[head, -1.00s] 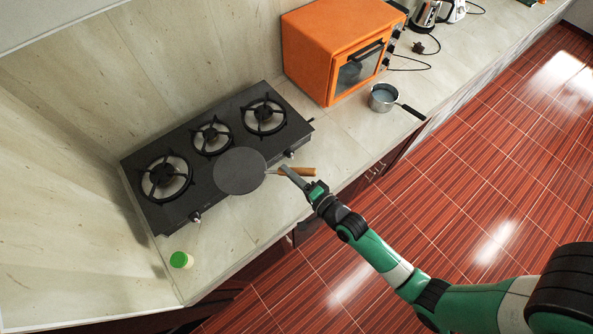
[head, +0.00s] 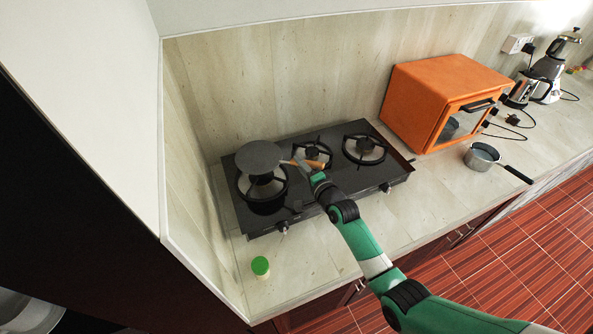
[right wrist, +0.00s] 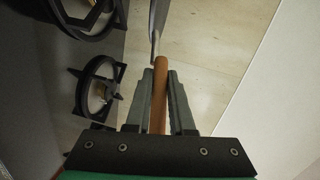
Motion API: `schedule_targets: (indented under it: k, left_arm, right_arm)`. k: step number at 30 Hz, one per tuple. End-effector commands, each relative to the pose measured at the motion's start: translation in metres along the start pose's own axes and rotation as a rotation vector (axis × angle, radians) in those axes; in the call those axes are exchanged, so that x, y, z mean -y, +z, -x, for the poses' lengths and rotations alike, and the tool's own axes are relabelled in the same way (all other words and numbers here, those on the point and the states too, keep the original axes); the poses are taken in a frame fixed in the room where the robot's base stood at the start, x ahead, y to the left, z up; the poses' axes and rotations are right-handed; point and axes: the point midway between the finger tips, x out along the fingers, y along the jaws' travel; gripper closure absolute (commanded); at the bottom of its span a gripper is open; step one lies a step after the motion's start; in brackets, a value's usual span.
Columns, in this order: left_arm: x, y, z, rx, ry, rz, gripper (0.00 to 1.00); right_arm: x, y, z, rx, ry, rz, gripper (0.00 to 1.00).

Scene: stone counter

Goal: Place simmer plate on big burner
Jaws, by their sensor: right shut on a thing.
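The simmer plate (head: 259,156) is a flat dark grey disc with a wooden handle, which shows in the right wrist view (right wrist: 160,95). My right gripper (head: 304,168) is shut on this handle. In the head view the disc overlaps the rear part of the big burner (head: 264,190), the left one on the black hob. It appears held above the burner; the exact gap cannot be told. The disc hides part of the burner's rear. My left gripper is not in view.
Two other burners sit at the middle (head: 312,153) and right (head: 364,149) of the hob. An orange oven (head: 440,95) and a saucepan (head: 482,157) are to the right. Walls rise behind and left.

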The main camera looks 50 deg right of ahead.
Motion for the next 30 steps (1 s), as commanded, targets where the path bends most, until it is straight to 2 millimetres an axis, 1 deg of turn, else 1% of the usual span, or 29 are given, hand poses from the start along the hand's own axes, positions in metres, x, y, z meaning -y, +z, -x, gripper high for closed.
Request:
schedule_targets:
  k: [5, 12, 15, 19, 30]
  left_arm:
    - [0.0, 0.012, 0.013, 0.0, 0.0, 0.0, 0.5]
    - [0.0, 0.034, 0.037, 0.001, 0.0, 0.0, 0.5]
    - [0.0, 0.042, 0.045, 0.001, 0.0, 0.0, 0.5]
    - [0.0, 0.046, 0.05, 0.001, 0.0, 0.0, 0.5]
    - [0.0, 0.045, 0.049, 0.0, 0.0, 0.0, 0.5]
  right_arm:
    - [-0.016, 0.003, -0.003, 0.0, -0.004, -0.001, 1.0]
    - [-0.048, 0.007, -0.007, 0.001, -0.004, -0.001, 1.0]
    - [-0.058, 0.008, -0.009, 0.001, -0.004, -0.001, 1.0]
    - [-0.064, 0.009, -0.01, 0.001, -0.005, -0.001, 1.0]
    - [-0.063, 0.009, -0.01, 0.001, -0.005, -0.001, 1.0]
